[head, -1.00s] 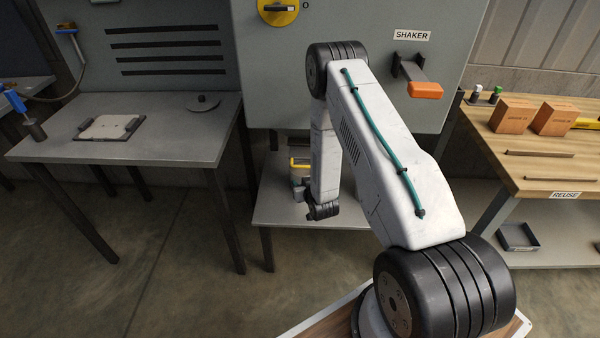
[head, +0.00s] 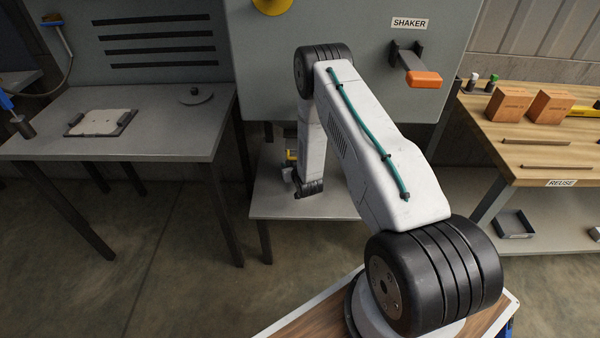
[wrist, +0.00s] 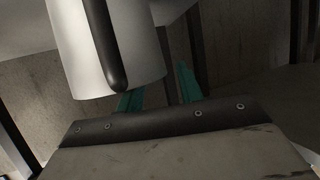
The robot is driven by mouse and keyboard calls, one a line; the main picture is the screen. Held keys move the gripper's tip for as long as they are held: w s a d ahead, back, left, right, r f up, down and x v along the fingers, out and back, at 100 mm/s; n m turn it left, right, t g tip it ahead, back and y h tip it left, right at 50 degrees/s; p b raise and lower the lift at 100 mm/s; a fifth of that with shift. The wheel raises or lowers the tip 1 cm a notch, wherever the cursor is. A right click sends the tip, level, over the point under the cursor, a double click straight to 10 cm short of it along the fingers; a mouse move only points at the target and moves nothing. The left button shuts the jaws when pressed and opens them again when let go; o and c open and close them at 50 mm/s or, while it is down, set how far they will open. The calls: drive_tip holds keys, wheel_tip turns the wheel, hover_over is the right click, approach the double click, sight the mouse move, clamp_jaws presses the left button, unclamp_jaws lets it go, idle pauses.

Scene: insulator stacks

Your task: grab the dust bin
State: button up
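A small object with a yellow top edge (head: 291,154) stands on the low grey shelf under the cabinet marked SHAKER, in the head view. It is mostly hidden behind my arm, so I cannot tell for sure that it is the dust bin. My gripper hangs down beside it in the head view, its fingers not clearly visible. In the wrist view my gripper (wrist: 158,94) shows two teal fingers, apart, with nothing seen between them. A pale rounded body with a dark strip covers part of the left finger; I cannot tell what it is.
The low shelf (head: 325,206) has bare room to the right of my arm. A grey table (head: 150,148) stands left, with a plate (head: 100,122) on it. A wooden bench (head: 545,150) stands right, with a dark open tray (head: 515,224) on its lower shelf.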

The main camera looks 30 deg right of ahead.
clamp_jaws()
idle(1.3)
